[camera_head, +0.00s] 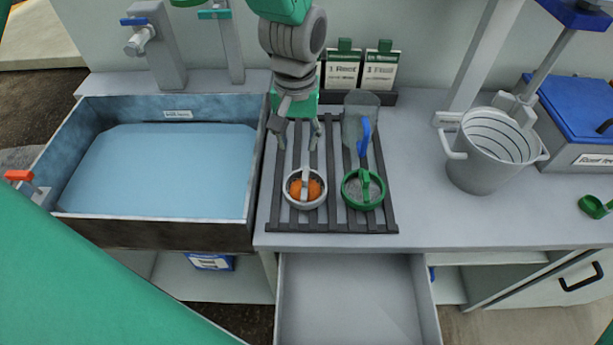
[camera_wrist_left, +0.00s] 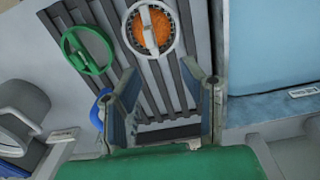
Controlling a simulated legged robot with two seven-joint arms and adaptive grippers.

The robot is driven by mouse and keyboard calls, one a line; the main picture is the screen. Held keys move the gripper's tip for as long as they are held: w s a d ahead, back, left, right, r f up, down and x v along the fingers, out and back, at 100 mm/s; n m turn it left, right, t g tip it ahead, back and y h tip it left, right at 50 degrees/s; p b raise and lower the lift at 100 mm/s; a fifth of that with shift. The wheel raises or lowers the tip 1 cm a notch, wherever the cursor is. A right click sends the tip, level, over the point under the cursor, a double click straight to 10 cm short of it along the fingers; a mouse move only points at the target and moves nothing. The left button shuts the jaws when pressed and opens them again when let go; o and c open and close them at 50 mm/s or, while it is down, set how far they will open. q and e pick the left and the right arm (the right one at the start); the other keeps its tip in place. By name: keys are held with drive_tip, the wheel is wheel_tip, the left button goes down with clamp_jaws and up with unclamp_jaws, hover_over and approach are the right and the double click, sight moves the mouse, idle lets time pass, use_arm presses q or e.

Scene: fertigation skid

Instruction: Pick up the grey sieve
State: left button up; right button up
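The grey sieve (camera_head: 305,202) is a round grey ring with a bar handle across it and orange stuff inside. It lies on the dark slatted rack (camera_head: 335,222), left of a green sieve (camera_head: 363,203). My left gripper (camera_head: 298,141) is open and empty above the rack, behind the grey sieve and apart from it. In the left wrist view the grey sieve (camera_wrist_left: 168,19) shows just beyond the open fingers (camera_wrist_left: 168,82), and the green sieve (camera_wrist_left: 93,57) is to its left. My right gripper is not in view.
A water-filled basin (camera_head: 155,222) stands left of the rack. A blue-handled scoop (camera_head: 364,136) lies behind the green sieve. A grey bucket (camera_head: 485,165) stands to the right. An open drawer (camera_head: 350,300) juts out below. The counter between rack and bucket is clear.

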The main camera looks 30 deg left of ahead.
sight(307, 175)
use_arm(q)
drive_tip(key=f, duration=0.2)
drive_tip(key=d+f, duration=0.1)
drive_tip(key=f, duration=0.1)
drive_tip(key=d+f, duration=0.1)
drive_tip(key=f, duration=0.1)
drive_tip(key=shift+f, duration=0.25)
drive_tip(key=f, duration=0.5)
drive_tip(key=shift+a+f, duration=0.25)
drive_tip(key=shift+a, duration=0.15)
drive_tip(key=shift+s+d+r, duration=0.1)
drive_tip(key=shift+d, duration=0.5)
clamp_jaws()
drive_tip(key=shift+a, duration=0.1)
